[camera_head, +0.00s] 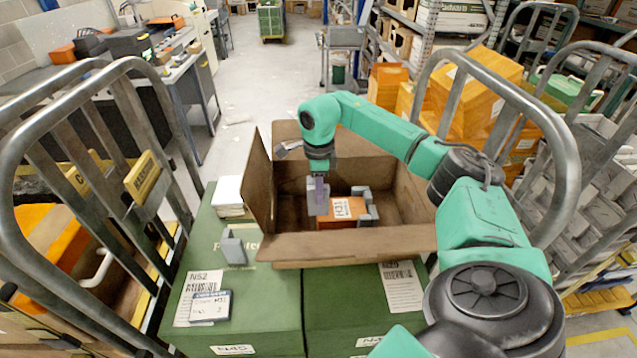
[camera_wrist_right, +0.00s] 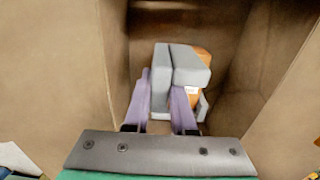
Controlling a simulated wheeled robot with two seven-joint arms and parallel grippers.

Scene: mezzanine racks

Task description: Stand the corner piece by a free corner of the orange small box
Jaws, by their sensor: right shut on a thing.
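The orange small box (camera_head: 345,212) with a white label lies inside the open cardboard box. Grey corner pieces (camera_head: 369,212) stand at its right side. My right gripper (camera_head: 318,190) points down inside the cardboard box, shut on a grey corner piece (camera_head: 318,206) at the left end of the orange box. In the right wrist view, the held corner piece (camera_wrist_right: 186,66) rises upright between the purple fingers (camera_wrist_right: 162,105) and partly hides the orange box (camera_wrist_right: 204,56). I cannot tell whether it touches the box or the floor. My left gripper is out of view.
The cardboard box (camera_head: 345,247) has raised walls and flaps around my gripper. It stands on green boxes (camera_head: 245,305). Another grey corner piece (camera_head: 232,247) and a labelled card (camera_head: 210,306) lie on the green top at left. Metal cage rails (camera_head: 562,120) flank both sides.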

